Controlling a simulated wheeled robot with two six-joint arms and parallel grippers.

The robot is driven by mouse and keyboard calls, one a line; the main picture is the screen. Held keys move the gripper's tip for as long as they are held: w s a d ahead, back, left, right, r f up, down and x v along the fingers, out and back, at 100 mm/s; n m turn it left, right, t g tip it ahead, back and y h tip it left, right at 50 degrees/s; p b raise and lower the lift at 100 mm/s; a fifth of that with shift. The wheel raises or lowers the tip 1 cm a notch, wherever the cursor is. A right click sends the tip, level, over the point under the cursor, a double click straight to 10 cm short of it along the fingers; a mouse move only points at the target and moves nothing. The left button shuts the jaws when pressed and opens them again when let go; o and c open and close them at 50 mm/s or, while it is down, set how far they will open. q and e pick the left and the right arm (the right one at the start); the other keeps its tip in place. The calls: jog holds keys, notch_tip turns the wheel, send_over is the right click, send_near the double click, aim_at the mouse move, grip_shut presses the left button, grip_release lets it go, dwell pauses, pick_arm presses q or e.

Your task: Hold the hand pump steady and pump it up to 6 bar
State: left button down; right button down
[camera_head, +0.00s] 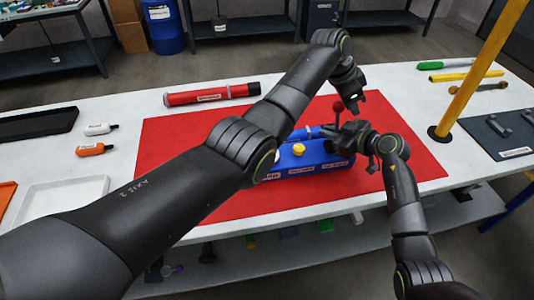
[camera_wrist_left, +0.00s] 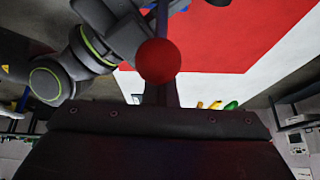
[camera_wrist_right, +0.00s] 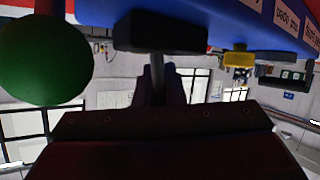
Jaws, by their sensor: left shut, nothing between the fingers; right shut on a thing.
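The blue hand pump (camera_head: 314,165) sits on the red mat (camera_head: 210,185), with a yellow knob (camera_head: 299,149) and white labels. A lever with a red ball (camera_head: 338,107) stands up from it. My left gripper (camera_head: 356,98) is shut and empty, just above and beside the red ball. In the left wrist view the red ball (camera_wrist_left: 159,60) lies right in front of the fingers. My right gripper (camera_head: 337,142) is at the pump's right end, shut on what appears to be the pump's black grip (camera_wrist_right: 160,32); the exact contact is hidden. A green ball (camera_wrist_right: 42,62) shows beside it.
A red tube (camera_head: 212,94) lies behind on the white table. A yellow post (camera_head: 480,70) stands at the right, near a dark tray (camera_head: 500,135) and tools. Two small bottles (camera_head: 95,149) and trays are at the left. My left arm crosses over the mat.

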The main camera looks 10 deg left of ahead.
pick_arm(q)
jog(key=shift+s+a+h, duration=0.1)
jog(key=shift+a+h, duration=0.2)
jog(key=shift+a, duration=0.1)
jog(key=shift+s+a+h, duration=0.15)
jog(key=shift+a+h, duration=0.15)
jog(key=shift+a, duration=0.1)
jog(key=shift+a+f, duration=0.2)
jog(key=shift+f, duration=0.15)
dwell(0.7)
jog(key=shift+d, duration=0.1)
jog(key=shift+w+d+r+y, duration=0.1)
jog(key=shift+w+d+y, duration=0.1)
jog(key=shift+d+y, duration=0.3)
jog(key=shift+w+d+y, duration=0.15)
jog(key=shift+d+y, duration=0.15)
jog(key=shift+d, duration=0.3)
jog(key=shift+d, duration=0.15)
